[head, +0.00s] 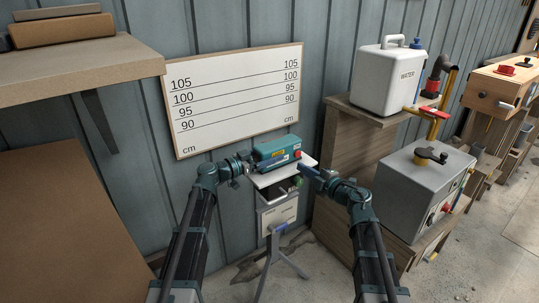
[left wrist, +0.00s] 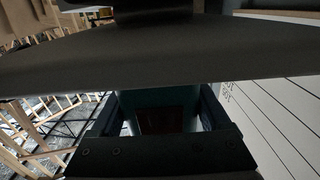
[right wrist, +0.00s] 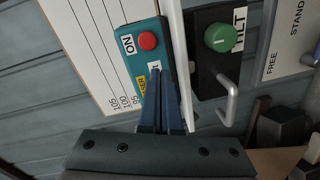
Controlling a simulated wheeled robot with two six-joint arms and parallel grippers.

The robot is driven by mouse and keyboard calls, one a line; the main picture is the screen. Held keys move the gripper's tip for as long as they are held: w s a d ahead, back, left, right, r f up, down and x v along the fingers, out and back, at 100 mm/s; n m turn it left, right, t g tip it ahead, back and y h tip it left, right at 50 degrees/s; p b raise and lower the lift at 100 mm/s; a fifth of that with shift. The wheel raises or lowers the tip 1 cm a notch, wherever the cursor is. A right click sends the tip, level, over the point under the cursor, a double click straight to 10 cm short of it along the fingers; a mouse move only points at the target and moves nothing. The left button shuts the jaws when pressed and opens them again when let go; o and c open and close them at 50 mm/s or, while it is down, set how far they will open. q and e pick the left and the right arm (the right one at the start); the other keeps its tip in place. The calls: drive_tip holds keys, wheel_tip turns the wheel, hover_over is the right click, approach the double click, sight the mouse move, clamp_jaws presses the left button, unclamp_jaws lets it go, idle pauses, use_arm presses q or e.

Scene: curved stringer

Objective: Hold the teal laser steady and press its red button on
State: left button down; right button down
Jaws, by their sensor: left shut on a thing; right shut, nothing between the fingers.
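The teal laser (head: 276,153) sits on a small white platform (head: 284,173) on a tripod stand, in front of the marked board. Its red button (head: 297,153) is on the end facing right; in the right wrist view the red button (right wrist: 147,41) shows beside an ON label. My left gripper (head: 248,165) is shut on the laser's left end; its wrist view shows teal between the fingers (left wrist: 165,110). My right gripper (head: 306,170) is shut and empty, just right of the laser. In the right wrist view its fingertips (right wrist: 160,75) lie below the button in the picture, apart from it.
A green TILT knob (right wrist: 218,37) and a bent metal hook (right wrist: 231,100) are close to my right fingers. The marked board (head: 235,95) hangs behind. A wooden cabinet with a water tank (head: 385,78) and a grey box (head: 423,190) stand right. A shelf (head: 75,68) juts in upper left.

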sight(298, 154)
drive_tip(key=s+d+n+g+y, duration=0.1)
drive_tip(key=d+n+g+y, duration=0.3)
drive_tip(key=g, duration=0.7)
drive_tip(key=d+y, duration=0.2)
drive_tip(key=d, duration=0.1)
drive_tip(key=shift+s+r+y, duration=0.2)
drive_tip(key=shift+s+y, duration=0.05)
drive_tip(key=shift+y, duration=0.15)
drive_tip(key=shift+w+a, duration=0.1)
drive_tip(key=shift+w+a, duration=0.85)
drive_tip(key=shift+w, duration=0.3)
drive_tip(key=shift+w+a, duration=0.85)
drive_tip(key=shift+w, duration=0.35)
drive_tip(key=shift+w+a, duration=0.85)
drive_tip(key=shift+w, duration=0.3)
